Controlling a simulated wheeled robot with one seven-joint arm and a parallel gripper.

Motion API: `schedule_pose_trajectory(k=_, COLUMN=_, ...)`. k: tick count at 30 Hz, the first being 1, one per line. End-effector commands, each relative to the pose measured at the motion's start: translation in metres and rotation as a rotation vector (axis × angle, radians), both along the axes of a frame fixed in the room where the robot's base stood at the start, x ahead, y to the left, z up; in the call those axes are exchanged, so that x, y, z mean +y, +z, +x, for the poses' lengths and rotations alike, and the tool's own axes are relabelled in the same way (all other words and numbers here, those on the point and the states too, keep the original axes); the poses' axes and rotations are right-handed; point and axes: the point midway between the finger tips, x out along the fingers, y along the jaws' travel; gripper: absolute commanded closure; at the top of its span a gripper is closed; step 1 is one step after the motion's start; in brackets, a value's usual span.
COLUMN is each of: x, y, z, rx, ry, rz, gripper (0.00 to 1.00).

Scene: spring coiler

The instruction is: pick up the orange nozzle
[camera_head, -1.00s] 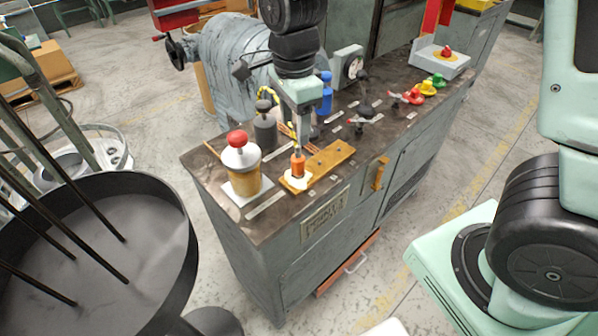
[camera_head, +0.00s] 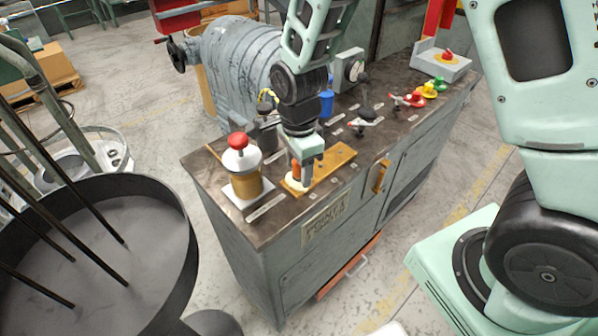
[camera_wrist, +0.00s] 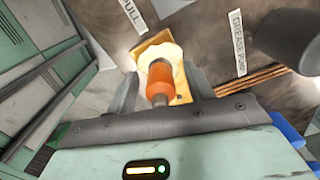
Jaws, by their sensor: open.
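The orange nozzle (camera_wrist: 159,83) stands on a pale round base on an orange-yellow plate (camera_head: 332,162) at the front of the grey machine's top. In the head view the nozzle (camera_head: 296,171) is partly hidden by my gripper (camera_head: 305,180). My gripper is open and reaches down over the nozzle. In the wrist view the nozzle is between the two fingers of my gripper (camera_wrist: 160,90), with gaps at its sides. I cannot tell whether either finger touches it.
A red-topped cylinder (camera_head: 241,165) stands close to the left of my gripper. Red, yellow and green knobs (camera_head: 428,89) and small levers (camera_head: 358,124) line the right side of the top. A large grey drum-shaped housing (camera_head: 240,65) stands behind.

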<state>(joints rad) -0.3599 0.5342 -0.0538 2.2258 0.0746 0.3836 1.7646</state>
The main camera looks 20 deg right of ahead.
Motion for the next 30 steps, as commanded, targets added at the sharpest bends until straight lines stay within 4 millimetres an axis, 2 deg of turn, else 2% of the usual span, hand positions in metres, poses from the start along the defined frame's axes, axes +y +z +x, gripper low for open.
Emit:
schedule_pose_trajectory(k=3, x=0.000, y=0.000, z=0.000, rx=0.000, ry=0.000, rz=0.000, gripper=0.48)
schedule_pose_trajectory(k=9, x=0.000, y=0.001, z=0.000, rx=0.000, ry=0.001, rz=0.000, gripper=1.00)
schedule_pose_trajectory(k=17, x=0.000, y=0.002, z=0.000, rx=-0.002, ry=0.001, rz=0.000, gripper=1.00)
schedule_pose_trajectory(k=20, x=0.001, y=0.010, z=0.001, rx=-0.005, ry=0.001, rz=0.001, gripper=1.00)
schedule_pose_trajectory(k=30, x=0.001, y=0.073, z=0.002, rx=-0.007, ry=0.002, rz=0.002, gripper=1.00)
